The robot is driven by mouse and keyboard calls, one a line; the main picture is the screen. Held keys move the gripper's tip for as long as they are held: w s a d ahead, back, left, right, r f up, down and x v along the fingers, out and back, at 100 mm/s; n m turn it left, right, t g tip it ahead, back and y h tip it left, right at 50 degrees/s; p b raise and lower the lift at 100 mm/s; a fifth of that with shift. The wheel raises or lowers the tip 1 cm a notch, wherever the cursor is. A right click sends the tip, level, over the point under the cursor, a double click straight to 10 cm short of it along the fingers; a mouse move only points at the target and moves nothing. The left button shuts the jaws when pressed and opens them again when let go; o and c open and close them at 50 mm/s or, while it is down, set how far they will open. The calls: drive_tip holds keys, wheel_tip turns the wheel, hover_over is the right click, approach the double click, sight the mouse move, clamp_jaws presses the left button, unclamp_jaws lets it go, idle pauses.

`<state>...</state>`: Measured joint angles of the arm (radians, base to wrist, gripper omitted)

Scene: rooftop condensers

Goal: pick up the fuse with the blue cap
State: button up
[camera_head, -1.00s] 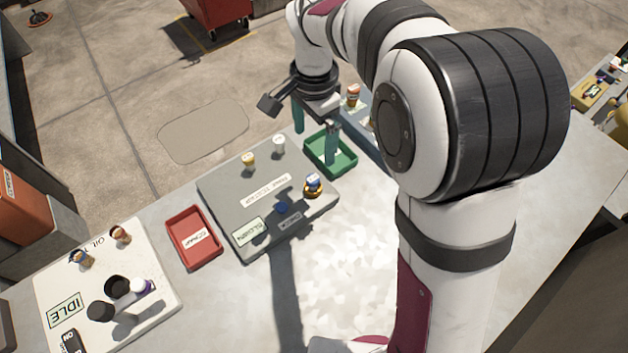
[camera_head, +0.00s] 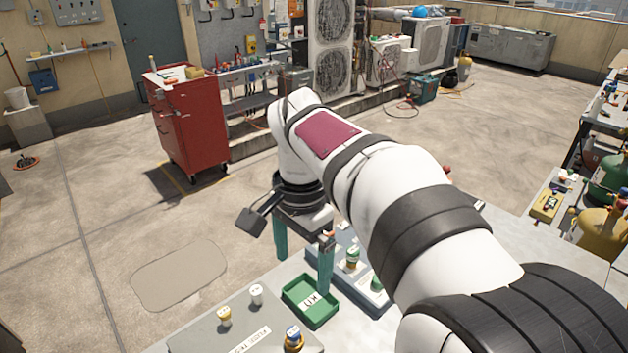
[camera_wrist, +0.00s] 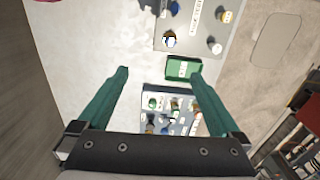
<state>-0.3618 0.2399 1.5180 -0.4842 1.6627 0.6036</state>
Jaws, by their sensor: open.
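My gripper (camera_head: 303,275) is open and empty, with two teal fingers pointing down above the bench's far side, near the green tray. In the wrist view my gripper (camera_wrist: 158,73) has its fingers spread wide. A rack (camera_wrist: 148,90) of several capped fuses lies beyond and between the fingers. Blue caps (camera_wrist: 150,119) seem to show in it beside green and pale ones, too small to tell apart surely. The rack (camera_head: 343,292) is partly hidden by my arm in the head view. Another blue-capped fuse (camera_head: 293,333) stands on the grey fuse tester (camera_head: 240,325).
The green tray (camera_head: 311,318) lies between tester and rack, apparently empty. A white-capped fuse (camera_head: 257,294) and a yellow-capped fuse (camera_head: 224,315) stand on the tester. A red tool cabinet (camera_head: 190,125) stands on the floor beyond. Bare bench shows left in the wrist view.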

sight(293, 332)
drive_tip(key=s+d+f+n, duration=0.1)
drive_tip(key=s+d, duration=0.6)
drive_tip(key=s, duration=0.4)
drive_tip(key=shift+s+d+f+n+y, duration=0.2)
drive_tip(key=shift+d+f+n+y, duration=0.1)
drive_tip(key=shift+d+f+y, duration=0.1)
drive_tip(key=shift+n+y, duration=0.4)
drive_tip(key=shift+n, duration=0.3)
drive_tip(key=s+f, duration=0.2)
drive_tip(key=s, duration=0.1)
drive_tip(key=s+d+f, duration=0.1)
drive_tip(key=s, duration=0.3)
drive_tip(key=s+d+f, duration=0.1)
drive_tip(key=s+f, duration=0.1)
drive_tip(key=s, duration=0.1)
drive_tip(key=shift+s+d+f, duration=0.25)
drive_tip(key=shift+s+f, duration=0.05)
drive_tip(key=shift+f, duration=0.05)
drive_tip(key=shift+c, duration=0.9)
drive_tip(key=shift+s+f, duration=0.2)
drive_tip(key=shift+s, duration=0.1)
drive_tip(key=shift+c, duration=1.5)
